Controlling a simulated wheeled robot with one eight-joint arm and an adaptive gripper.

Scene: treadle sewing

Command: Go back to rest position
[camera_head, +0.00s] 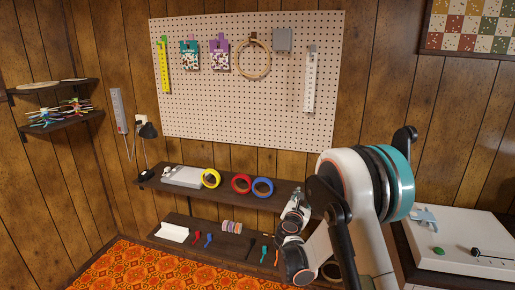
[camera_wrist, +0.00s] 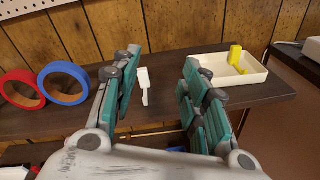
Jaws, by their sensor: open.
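My gripper (camera_wrist: 158,84) shows in the wrist view with its two teal-padded fingers spread apart and nothing between them. It is over the front of the dark wooden shelf (camera_wrist: 270,90). A small white piece (camera_wrist: 144,86) lies on the shelf beyond the fingers, seen through the gap. In the head view my arm fills the right middle, in front of the shelves; my gripper cannot be made out clearly there.
Red (camera_wrist: 20,90) and blue (camera_wrist: 64,84) tape rolls stand to the left. A pegboard (camera_head: 240,115) hangs above. A white machine (camera_head: 465,243) stands at the right. An orange rug (camera_head: 130,268) covers the floor.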

